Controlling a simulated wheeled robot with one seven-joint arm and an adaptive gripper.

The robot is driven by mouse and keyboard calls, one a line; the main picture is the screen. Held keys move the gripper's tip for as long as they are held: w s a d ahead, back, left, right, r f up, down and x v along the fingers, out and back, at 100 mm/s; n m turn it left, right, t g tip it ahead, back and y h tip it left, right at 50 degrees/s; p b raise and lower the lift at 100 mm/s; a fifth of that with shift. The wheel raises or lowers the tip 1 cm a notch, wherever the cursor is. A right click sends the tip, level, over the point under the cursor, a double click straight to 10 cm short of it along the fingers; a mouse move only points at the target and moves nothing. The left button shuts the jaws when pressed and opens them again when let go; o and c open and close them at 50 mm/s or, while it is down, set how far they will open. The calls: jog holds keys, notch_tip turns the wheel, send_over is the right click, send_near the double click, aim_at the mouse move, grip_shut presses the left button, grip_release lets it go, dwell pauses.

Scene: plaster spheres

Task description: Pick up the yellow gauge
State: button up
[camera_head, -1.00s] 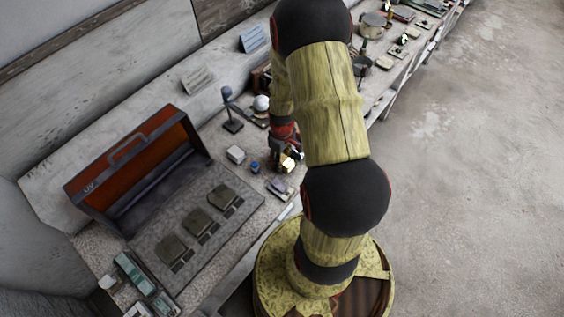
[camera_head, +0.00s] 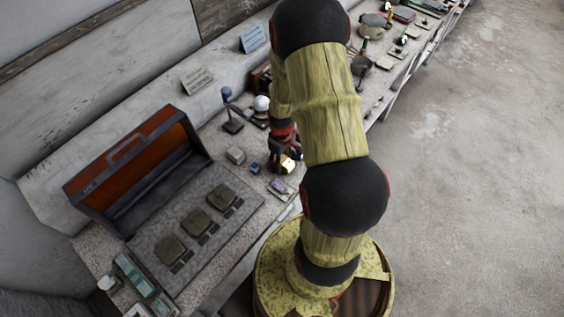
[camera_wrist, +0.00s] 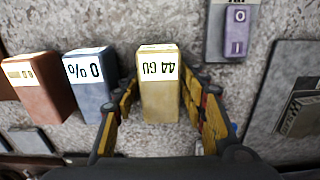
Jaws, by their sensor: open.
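The yellow gauge (camera_wrist: 160,97) is a small upright block with a white label near its top. In the wrist view it stands between the two open fingers of my gripper (camera_wrist: 163,112), with a gap on the right and the left finger close to its side. I cannot tell whether that finger touches it. In the head view my gripper (camera_head: 286,158) is low over the bench, and the yellow gauge (camera_head: 288,166) shows as a small pale block at its tip, partly hidden by the gripper.
A blue block (camera_wrist: 89,82) stands just left of my left finger, and a reddish-brown block (camera_wrist: 40,86) stands farther left. A grey plate with a purple switch (camera_wrist: 235,30) lies at upper right. An open orange case (camera_head: 140,165) is on the bench's left.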

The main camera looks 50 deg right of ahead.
aim_at(282, 156)
jog(key=shift+c, duration=0.6)
jog(key=c, duration=0.9)
jog(key=shift+r, duration=0.1)
jog(key=shift+r, duration=0.2)
notch_tip(282, 156, up, 4)
jog(key=shift+f+p, duration=0.2)
jog(key=shift+p, duration=0.3)
jog(key=s+a+r, duration=0.2)
jog(key=s+r, duration=0.1)
jog(key=s, duration=0.1)
jog(key=s+a+r+p, duration=0.1)
jog(key=s+a+r, duration=0.2)
jog(key=s, duration=0.1)
jog(key=s+a+r, duration=0.2)
jog(key=s+r, duration=0.1)
jog(key=shift+s+a+r+p, duration=0.2)
jog(key=shift+s+a+p, duration=0.05)
jog(key=shift+s+p, duration=0.15)
